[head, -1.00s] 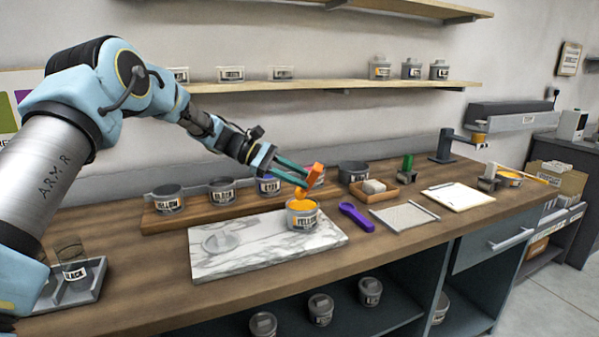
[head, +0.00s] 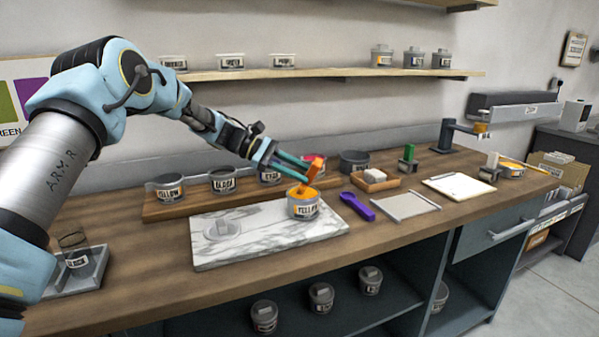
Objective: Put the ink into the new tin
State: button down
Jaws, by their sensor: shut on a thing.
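My gripper (head: 308,168) is shut on an orange-handled tool (head: 316,166). Orange-yellow ink (head: 304,190) shows at the tool's lower end, right at the mouth of a grey tin labelled YELLOW (head: 303,211). The tin stands upright and open on the right part of a white marble slab (head: 270,249), with orange-yellow ink at its top. I cannot tell whether the tool touches the ink inside. A clear round lid (head: 222,231) lies on the slab's left part. A darker grey tin (head: 354,161) stands behind, near the wall.
Several labelled tins, one a YELLOW tin (head: 168,191), stand on a wooden rack (head: 190,211) behind the slab. A purple tool (head: 357,206) and a grey plate (head: 405,206) lie to the right. A tray with a glass (head: 75,249) is at the left.

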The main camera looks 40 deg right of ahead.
notch_tip(320, 180, up, 8)
jog(key=p, duration=0.5)
dwell(0.4)
